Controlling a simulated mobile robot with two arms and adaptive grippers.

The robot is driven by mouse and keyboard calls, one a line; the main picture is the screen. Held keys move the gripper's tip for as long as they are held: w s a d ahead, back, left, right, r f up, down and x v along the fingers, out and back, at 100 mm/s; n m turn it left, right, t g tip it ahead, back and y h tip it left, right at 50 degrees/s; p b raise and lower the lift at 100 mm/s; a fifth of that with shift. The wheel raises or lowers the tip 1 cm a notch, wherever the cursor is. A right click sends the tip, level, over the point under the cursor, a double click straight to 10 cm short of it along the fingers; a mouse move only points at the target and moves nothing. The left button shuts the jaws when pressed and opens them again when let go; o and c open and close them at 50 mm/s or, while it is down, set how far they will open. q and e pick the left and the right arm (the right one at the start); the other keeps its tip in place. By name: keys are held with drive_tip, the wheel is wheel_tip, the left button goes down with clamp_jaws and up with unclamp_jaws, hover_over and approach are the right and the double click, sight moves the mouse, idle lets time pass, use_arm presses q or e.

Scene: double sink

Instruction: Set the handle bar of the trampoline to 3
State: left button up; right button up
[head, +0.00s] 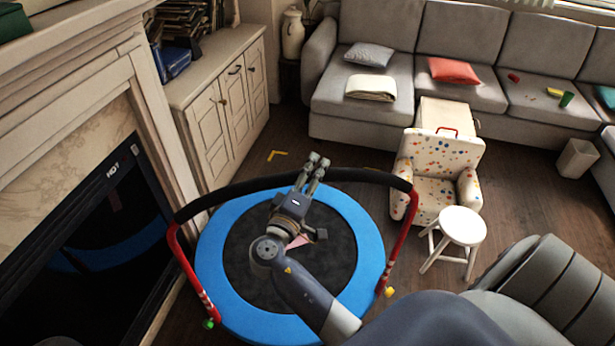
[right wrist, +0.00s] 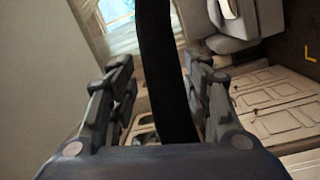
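The trampoline (head: 370,240) has a blue ring and a dark mat. Its black padded handle bar (head: 245,187) arches over the far side on a red left post (head: 183,262) and a red right post (head: 402,240). White marks show low on the posts; I cannot read a number. A green knob (head: 208,323) sits at the left post's foot and a yellow knob (head: 389,291) at the right one's. My right gripper (head: 318,158) reaches across the bar's middle. In the right wrist view, the bar (right wrist: 163,50) passes between its open fingers, nearer the right one. My left gripper is not in view.
A fireplace with a dark screen (head: 80,255) and a cabinet (head: 222,105) stand at left. A spotted child's armchair (head: 438,165) and a white stool (head: 460,228) stand right of the trampoline.

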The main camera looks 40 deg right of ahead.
drive_tip(key=shift+a+f, duration=0.1)
drive_tip(key=shift+f, duration=0.05)
drive_tip(key=shift+s+a, duration=0.1)
drive_tip(key=shift+a, duration=0.05)
drive_tip(key=v, duration=0.7)
drive_tip(key=shift+s+a, duration=0.1)
drive_tip(key=shift+a, duration=0.05)
wheel_tip(320, 180, down, 19)
drive_tip(key=a+n+y, duration=0.2)
drive_tip(key=n+y, duration=0.2)
drive_tip(key=y, duration=0.2)
drive_tip(key=s+a+f+n+g+y, duration=0.15)
drive_tip(key=s+f, duration=0.25)
drive_tip(key=f, duration=0.4)
drive_tip(key=s+a+f+g+y, duration=0.1)
drive_tip(key=s+f+g+y, duration=0.15)
drive_tip(key=f, duration=0.65)
drive_tip(key=s+f+m+g+y, duration=0.1)
drive_tip(key=s+f+g+y, duration=0.2)
drive_tip(key=s+f, duration=1.1)
drive_tip(key=s+f+m+g+y, duration=0.1)
drive_tip(key=s+f+m, duration=0.1)
drive_tip(key=s, duration=0.7)
drive_tip(key=s+d+f+m+g+y, duration=0.1)
drive_tip(key=s+f+m, duration=0.2)
drive_tip(key=s, duration=0.7)
drive_tip(key=shift+d+f+y, duration=0.2)
drive_tip(key=shift+f+y, duration=0.1)
drive_tip(key=shift+f, duration=0.05)
